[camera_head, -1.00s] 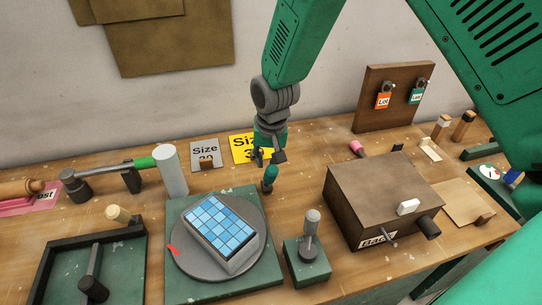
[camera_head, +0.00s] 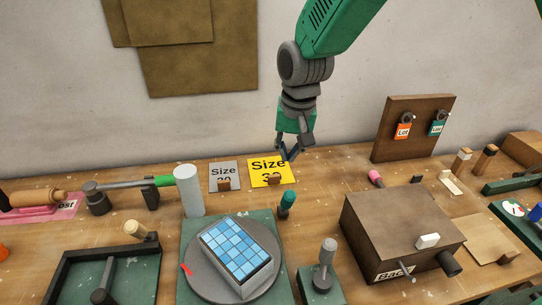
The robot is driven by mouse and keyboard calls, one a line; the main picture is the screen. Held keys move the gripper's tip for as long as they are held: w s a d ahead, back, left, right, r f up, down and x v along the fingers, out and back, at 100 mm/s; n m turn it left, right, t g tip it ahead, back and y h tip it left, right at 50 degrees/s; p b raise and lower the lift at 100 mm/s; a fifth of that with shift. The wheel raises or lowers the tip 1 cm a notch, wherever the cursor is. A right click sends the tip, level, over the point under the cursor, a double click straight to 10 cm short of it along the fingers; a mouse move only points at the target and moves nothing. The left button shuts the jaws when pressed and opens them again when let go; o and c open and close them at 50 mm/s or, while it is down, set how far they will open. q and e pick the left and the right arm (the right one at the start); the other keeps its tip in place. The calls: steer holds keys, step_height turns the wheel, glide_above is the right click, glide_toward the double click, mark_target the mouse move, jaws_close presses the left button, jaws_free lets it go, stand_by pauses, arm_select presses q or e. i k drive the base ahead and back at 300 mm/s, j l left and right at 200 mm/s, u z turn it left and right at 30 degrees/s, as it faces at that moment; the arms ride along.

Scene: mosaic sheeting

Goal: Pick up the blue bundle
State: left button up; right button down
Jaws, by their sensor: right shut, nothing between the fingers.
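A small blue object (camera_head: 537,212), perhaps the blue bundle, shows at the right edge beside a green block with a round white dial; the frame cuts it off. A sheet of blue tiles (camera_head: 238,247) lies on a grey slab on the round turntable (camera_head: 200,279) at the front. My right gripper (camera_head: 289,155) hangs from above, shut and empty, in front of the wall and just right of the yellow "Size" card (camera_head: 268,171). It is far left of the small blue object. My left gripper is out of view.
A teal-topped peg (camera_head: 287,200) stands below my gripper. A brown box (camera_head: 400,228) stands between the turntable and the right side. A board with "Lot" tags (camera_head: 410,145) stands at the back. A white cylinder (camera_head: 188,190) stands left.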

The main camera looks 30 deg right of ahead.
mark_target(241, 260)
steer(key=k, duration=1)
